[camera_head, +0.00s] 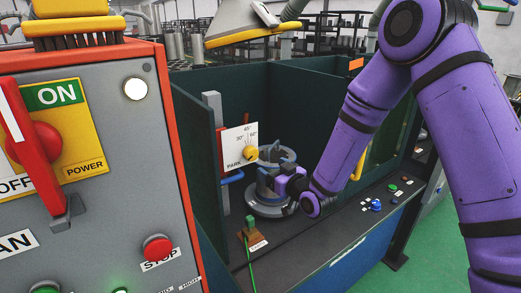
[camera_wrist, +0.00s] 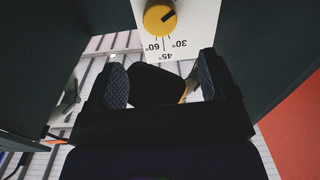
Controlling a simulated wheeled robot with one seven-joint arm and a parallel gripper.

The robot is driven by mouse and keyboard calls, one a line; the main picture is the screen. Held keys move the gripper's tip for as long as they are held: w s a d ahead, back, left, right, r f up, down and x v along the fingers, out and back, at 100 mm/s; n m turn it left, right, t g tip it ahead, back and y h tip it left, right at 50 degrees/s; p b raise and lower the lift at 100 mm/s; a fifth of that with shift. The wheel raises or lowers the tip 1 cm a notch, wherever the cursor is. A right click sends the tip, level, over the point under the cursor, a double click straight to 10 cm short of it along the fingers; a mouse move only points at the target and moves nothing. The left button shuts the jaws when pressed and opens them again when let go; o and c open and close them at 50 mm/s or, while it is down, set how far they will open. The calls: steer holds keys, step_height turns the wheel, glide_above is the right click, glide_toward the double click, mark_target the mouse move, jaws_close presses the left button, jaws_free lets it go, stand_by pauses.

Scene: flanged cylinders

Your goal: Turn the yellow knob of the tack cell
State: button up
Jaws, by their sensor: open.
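The yellow knob (camera_head: 250,154) sits on a white dial plate (camera_head: 236,144) marked PARK, 30°, 45° and 60°, inside the dark green cell (camera_head: 288,95). The wrist view shows the knob (camera_wrist: 160,19) at the top, with the dial upside down. Its dark pointer mark runs to the upper right there, away from the degree marks, which matches the PARK side in the head view. My gripper (camera_wrist: 160,80) is open, with its two dark ribbed fingers apart. The knob is beyond the fingertips, not between them. In the head view my gripper (camera_head: 272,181) is just below and right of the knob.
A grey control box (camera_head: 110,125) with a red power handle stands at the left. A small brown block with a green cable (camera_head: 250,236) and several buttons (camera_head: 374,204) are on the front ledge.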

mark_target(253, 155)
steer(key=x, duration=1.1)
steer(key=shift+d, duration=0.1)
steer(key=c, duration=1.3)
